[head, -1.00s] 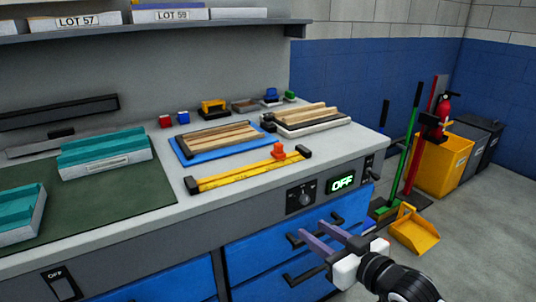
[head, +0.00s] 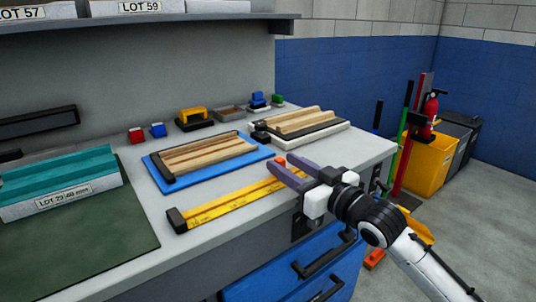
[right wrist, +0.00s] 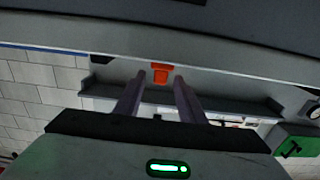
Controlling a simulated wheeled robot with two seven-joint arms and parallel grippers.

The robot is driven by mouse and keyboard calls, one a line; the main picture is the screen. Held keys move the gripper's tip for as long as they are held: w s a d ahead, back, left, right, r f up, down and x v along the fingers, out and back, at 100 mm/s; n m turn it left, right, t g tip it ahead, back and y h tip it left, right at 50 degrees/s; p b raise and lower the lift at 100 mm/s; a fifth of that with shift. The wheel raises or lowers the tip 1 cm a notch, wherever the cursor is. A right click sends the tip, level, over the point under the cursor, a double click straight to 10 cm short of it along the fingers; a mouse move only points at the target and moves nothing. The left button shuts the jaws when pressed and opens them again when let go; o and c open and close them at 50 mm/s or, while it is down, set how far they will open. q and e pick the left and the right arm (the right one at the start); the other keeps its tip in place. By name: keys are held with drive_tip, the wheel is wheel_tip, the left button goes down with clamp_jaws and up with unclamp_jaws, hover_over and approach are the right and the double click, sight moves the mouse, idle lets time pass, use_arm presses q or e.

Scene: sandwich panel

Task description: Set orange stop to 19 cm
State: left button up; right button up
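The orange stop (head: 281,156) sits on the yellow ruler rail (head: 232,204) near the front of the bench, towards the rail's far right end. My right gripper (head: 284,165) reaches in from the right at the bench's front edge, and its purple fingers partly hide the stop and the rail's right end. In the right wrist view the orange stop (right wrist: 160,72) shows ahead, framed between the two spread fingertips (right wrist: 160,80). The right gripper is open, with nothing visibly held. The ruler's marks are too small to read. My left gripper is not in view.
A blue tray (head: 160,174) with wood strips lies behind the rail, and a white tray (head: 304,140) with strips lies further right. A teal-topped block (head: 62,180) sits left on the green mat (head: 115,245).

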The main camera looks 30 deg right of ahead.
sight(276, 159)
drive_tip(key=w, duration=0.6)
drive_tip(key=shift+w+a, duration=0.25)
drive_tip(key=shift+w, duration=0.05)
drive_tip(key=shift+c, duration=0.4)
clamp_jaws()
drive_tip(key=shift+a, duration=0.1)
